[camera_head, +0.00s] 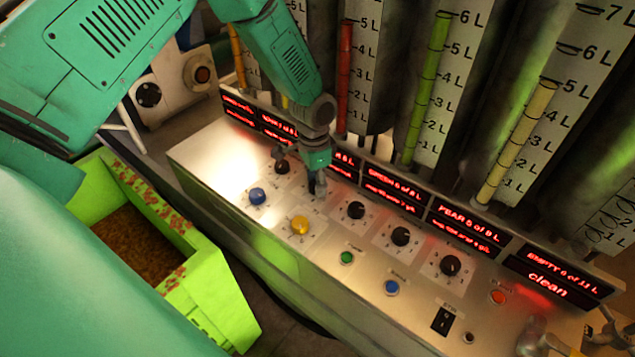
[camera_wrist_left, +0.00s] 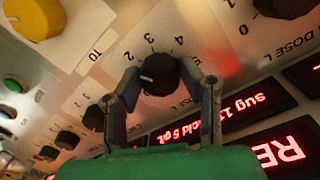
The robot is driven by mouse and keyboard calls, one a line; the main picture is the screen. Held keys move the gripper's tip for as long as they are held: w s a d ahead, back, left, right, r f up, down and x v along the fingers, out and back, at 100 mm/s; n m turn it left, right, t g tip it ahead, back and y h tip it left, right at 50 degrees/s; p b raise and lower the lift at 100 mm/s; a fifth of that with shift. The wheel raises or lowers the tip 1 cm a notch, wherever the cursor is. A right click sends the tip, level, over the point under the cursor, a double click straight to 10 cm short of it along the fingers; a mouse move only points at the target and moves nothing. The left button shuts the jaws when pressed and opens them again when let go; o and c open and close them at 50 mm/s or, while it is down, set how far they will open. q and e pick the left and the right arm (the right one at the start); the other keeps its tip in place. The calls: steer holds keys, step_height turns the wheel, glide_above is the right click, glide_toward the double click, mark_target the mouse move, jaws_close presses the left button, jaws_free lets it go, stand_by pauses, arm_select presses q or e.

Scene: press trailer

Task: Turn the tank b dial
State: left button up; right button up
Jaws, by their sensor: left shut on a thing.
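A row of black dials runs along the slanted metal panel (camera_head: 345,285). My left gripper (camera_head: 317,186) reaches down onto one below the red display. In the left wrist view that black dial (camera_wrist_left: 158,74) sits between the two grey fingers (camera_wrist_left: 167,98), which are shut on it. Its white pointer mark faces left in that view, and numbers circle it. I cannot read which tank its label names. Other black dials (camera_head: 356,210) stand to its right. My right gripper (camera_head: 574,336) shows partly at the lower right edge, its fingers apart and empty.
Tanks with coloured level gauges (camera_head: 427,90) and red-lit displays (camera_head: 470,222) stand behind the panel. Blue (camera_head: 257,196) and yellow (camera_head: 299,225) knobs and small buttons (camera_head: 347,257) lie near the dials. A green bin (camera_head: 208,290) stands at the left.

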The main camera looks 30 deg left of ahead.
arm_select(q)
steer(key=m, duration=0.5)
steer(key=shift+s+a+f, duration=0.1)
steer(key=shift+s, duration=0.05)
steer(key=shift+m, duration=0.3)
stand_by(0.3)
steer(key=o, duration=1.1)
steer(key=shift+c, duration=0.2)
steer(key=shift+o, duration=0.4)
steer(key=shift+a, duration=0.1)
steer(key=shift+w+r, duration=0.2)
step_height(320, 180, up, 12)
steer(key=shift+w+a+f, duration=0.2)
steer(key=shift+w+f, duration=0.05)
steer(key=shift+w, duration=0.1)
